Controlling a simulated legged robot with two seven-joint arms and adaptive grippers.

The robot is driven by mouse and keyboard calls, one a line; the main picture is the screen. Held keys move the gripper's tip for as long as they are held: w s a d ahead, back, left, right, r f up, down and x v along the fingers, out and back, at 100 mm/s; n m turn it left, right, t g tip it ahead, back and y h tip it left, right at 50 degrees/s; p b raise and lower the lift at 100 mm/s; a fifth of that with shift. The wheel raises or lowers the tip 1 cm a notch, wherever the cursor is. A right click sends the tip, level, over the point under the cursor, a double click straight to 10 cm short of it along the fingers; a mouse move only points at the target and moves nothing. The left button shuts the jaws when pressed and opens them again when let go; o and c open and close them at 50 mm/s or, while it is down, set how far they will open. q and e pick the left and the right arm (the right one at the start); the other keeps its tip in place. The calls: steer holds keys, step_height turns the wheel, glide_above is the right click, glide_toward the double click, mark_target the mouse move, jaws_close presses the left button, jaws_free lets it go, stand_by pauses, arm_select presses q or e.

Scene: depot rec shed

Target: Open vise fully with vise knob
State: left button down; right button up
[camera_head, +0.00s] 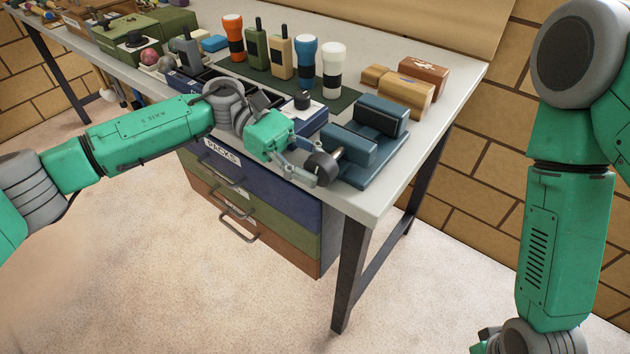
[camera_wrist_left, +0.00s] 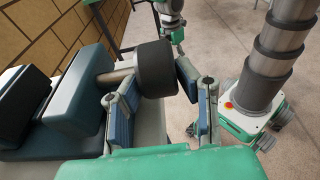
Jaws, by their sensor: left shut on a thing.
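The blue-grey vise (camera_head: 372,160) sits at the front right corner of the bench, with a gap between its two jaws. It also shows on the left of the left wrist view (camera_wrist_left: 75,105). The dark round vise knob (camera_head: 325,167) sticks out from its front side on a short metal shaft. My left gripper (camera_head: 312,172) is shut on the knob; in the left wrist view the dark knob (camera_wrist_left: 156,68) lies between the two padded fingers. My right arm hangs at the right of the head view; its hand is mostly cut off at the bottom edge.
Flashlights and radios stand on a dark mat (camera_head: 345,100) behind the vise. A small box with a black knob (camera_head: 303,100) is left of it. Drawers (camera_head: 255,205) are under the bench. The floor in front is clear.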

arm_select(q)
steer(key=shift+w+r+g+h+b, duration=0.15)
steer(key=shift+g+h+b, duration=0.15)
steer(key=shift+h+b, duration=0.4)
steer(key=c, duration=1.2)
jaws_free()
steer(key=v, duration=0.7)
steer(key=shift+w+a, duration=0.3)
